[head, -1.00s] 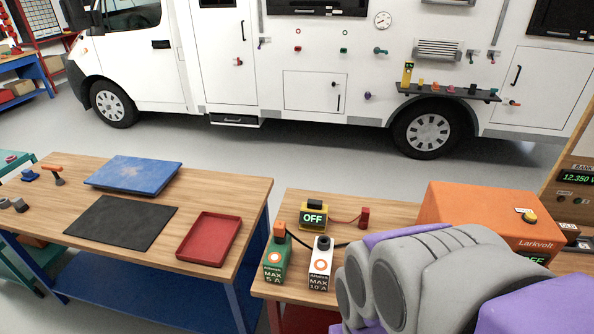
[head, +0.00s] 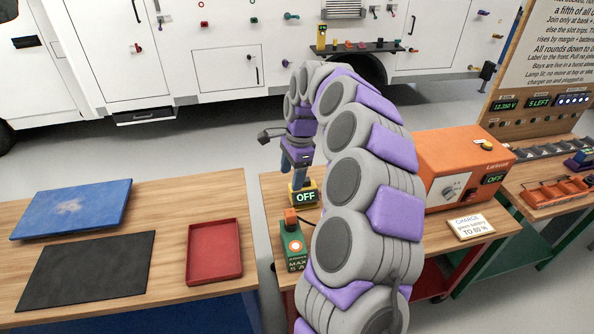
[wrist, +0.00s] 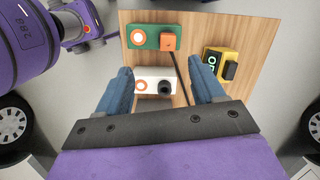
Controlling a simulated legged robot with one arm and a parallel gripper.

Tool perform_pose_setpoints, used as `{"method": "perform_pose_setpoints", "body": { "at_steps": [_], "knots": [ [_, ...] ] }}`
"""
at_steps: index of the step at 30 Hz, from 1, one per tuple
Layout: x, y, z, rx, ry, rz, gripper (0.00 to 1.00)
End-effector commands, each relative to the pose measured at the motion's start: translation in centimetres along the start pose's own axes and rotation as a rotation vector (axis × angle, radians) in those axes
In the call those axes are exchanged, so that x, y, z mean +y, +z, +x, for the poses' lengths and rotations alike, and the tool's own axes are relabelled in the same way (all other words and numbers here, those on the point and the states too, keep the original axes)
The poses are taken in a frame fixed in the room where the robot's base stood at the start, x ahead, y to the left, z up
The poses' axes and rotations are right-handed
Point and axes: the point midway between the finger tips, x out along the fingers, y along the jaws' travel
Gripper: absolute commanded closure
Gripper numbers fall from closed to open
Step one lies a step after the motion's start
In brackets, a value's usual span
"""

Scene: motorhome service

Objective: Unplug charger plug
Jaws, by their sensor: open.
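An orange plug (head: 291,216) sits in the top of a green box (head: 292,245) marked MAX 5 A. In the wrist view the plug (wrist: 168,42) has a dark cable running from it along the bench. A white box (wrist: 154,82) with a black knob-like top piece (wrist: 164,88) stands beside the green box; my arm hides it in the head view. My gripper (head: 298,180) points down above the bench, open and empty. In the wrist view its blue fingers (wrist: 164,76) appear on either side of the white box; contact cannot be told.
A yellow box (head: 305,195) reading OFF stands behind the green box. The orange Larkvolt charger (head: 455,165), also reading OFF, is to the right, with a CHARGE sign (head: 468,226) in front. A red tray (head: 214,252) lies on the left bench. The motorhome (head: 225,60) stands behind.

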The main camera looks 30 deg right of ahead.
Motion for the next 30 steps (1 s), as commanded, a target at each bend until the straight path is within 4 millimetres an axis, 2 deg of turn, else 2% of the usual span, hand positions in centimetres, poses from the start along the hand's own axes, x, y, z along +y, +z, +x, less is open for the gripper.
{"method": "perform_pose_setpoints", "body": {
  "at_steps": [2,6,13,22,30],
  "knots": [
    [-0.9,-1.2,0.8,0.017,0.0,0.096,0.32],
    [-1.4,-1.9,1.5,0.038,-0.001,0.191,0.32],
    [-1.4,-2.1,3.4,0.043,0.0,0.212,0.32],
    [-1.5,-3.5,8.8,0.031,0.004,0.211,0.32],
    [-1.4,-2.7,13.7,0.041,0.0,0.211,0.32]
  ]
}}
